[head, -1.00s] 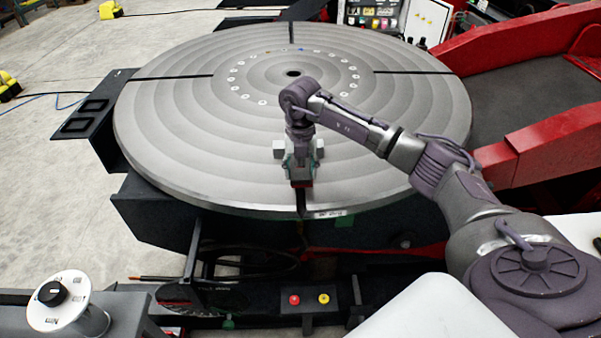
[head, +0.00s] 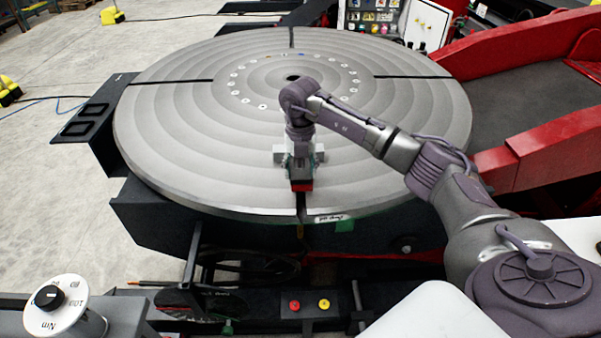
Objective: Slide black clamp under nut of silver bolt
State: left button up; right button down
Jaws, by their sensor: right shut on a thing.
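My right gripper (head: 300,165) points down over the near part of the round grey turntable (head: 200,150), at the slot that runs to its front rim. It is shut on a dark block with a red front end, which looks like the black clamp (head: 301,184). The clamp lies in line with the slot. Silver block-like parts show on both sides of the gripper, one on the left (head: 280,154) and one on the right (head: 319,154). The silver bolt and its nut cannot be made out; the gripper covers that area. My left gripper is not in view.
A red frame (head: 550,145) stands close to the turntable on the right. A box with red and yellow buttons (head: 309,305) is below the front rim. A white dial (head: 55,307) stands at the lower left. The rest of the turntable's top is clear.

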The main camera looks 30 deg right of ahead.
jog(key=shift+w+d, duration=0.1)
jog(key=shift+w, duration=0.1)
dwell(0.5)
jog(key=shift+w+d+b, duration=0.35)
jog(key=shift+w, duration=0.2)
jog(key=shift+w+d+r, duration=0.1)
jog(key=shift+w, duration=0.1)
dwell(0.3)
jog(key=shift+f, duration=0.25)
dwell(0.5)
jog(key=shift+c, duration=1.4)
grip_release()
jog(key=shift+s, duration=0.1)
